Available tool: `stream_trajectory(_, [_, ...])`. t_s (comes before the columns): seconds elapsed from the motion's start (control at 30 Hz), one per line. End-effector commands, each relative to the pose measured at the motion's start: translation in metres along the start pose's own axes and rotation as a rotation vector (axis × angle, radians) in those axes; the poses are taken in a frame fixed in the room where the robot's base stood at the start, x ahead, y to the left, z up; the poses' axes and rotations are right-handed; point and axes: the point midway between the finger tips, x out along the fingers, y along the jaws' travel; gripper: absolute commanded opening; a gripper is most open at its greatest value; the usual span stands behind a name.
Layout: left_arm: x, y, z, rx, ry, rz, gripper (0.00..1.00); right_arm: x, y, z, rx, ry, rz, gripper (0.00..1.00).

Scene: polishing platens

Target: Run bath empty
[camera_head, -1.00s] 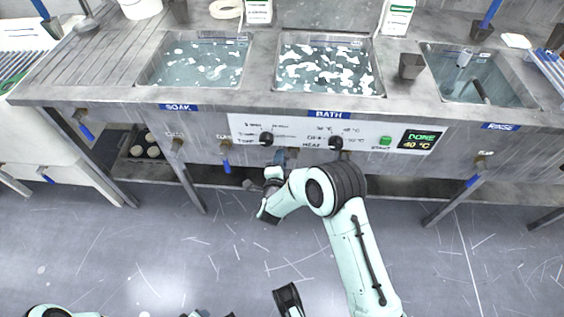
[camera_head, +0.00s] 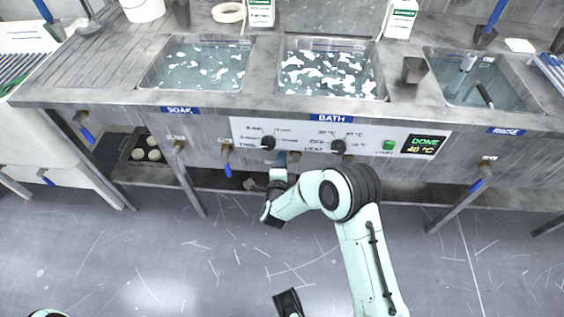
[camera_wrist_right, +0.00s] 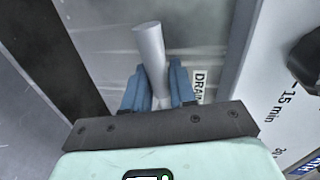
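The bath (camera_head: 330,45) is the middle basin, with water and white foam patches (camera_head: 320,75). Its front panel (camera_head: 370,136) has black knobs, a green button and a display (camera_head: 424,144) reading DONE, 40 °C. My right gripper (camera_head: 283,158) is below this panel. In the right wrist view its blue fingers (camera_wrist_right: 158,84) close around a grey rod-shaped handle (camera_wrist_right: 150,45), beside a label reading DRAIN (camera_wrist_right: 199,86). The handle's lower end is hidden by the gripper.
The soak basin (camera_head: 150,78) is on the left and the rinse basin (camera_head: 515,80) on the right. Blue-handled valves (camera_head: 227,165) hang from the counter front. A grey cup (camera_head: 414,70) and bottles (camera_head: 400,18) stand on the counter. The floor in front is clear.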

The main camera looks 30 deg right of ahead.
Motion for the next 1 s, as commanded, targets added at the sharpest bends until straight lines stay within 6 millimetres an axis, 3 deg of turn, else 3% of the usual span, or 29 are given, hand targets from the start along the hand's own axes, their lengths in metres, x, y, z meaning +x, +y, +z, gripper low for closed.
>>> stream_trajectory(0.07, [0.000, 0.000, 0.000, 0.000, 0.000, 0.000, 0.43, -0.001, 0.001, 0.002, -0.001, -0.004, 0.003, 0.43])
stream_trajectory(0.47, [-0.003, 0.003, -0.003, 0.002, 0.009, 0.004, 0.43, -0.008, 0.000, 0.001, -0.001, -0.003, 0.003, 0.43])
stream_trajectory(0.63, [-0.012, 0.011, -0.012, 0.010, 0.036, 0.018, 0.43, -0.038, -0.001, 0.001, -0.003, -0.006, 0.003, 0.43])
stream_trajectory(1.0, [-0.026, 0.015, 0.010, 0.015, -0.028, 0.022, 0.43, -0.116, 0.000, 0.002, -0.002, -0.006, 0.003, 0.43])
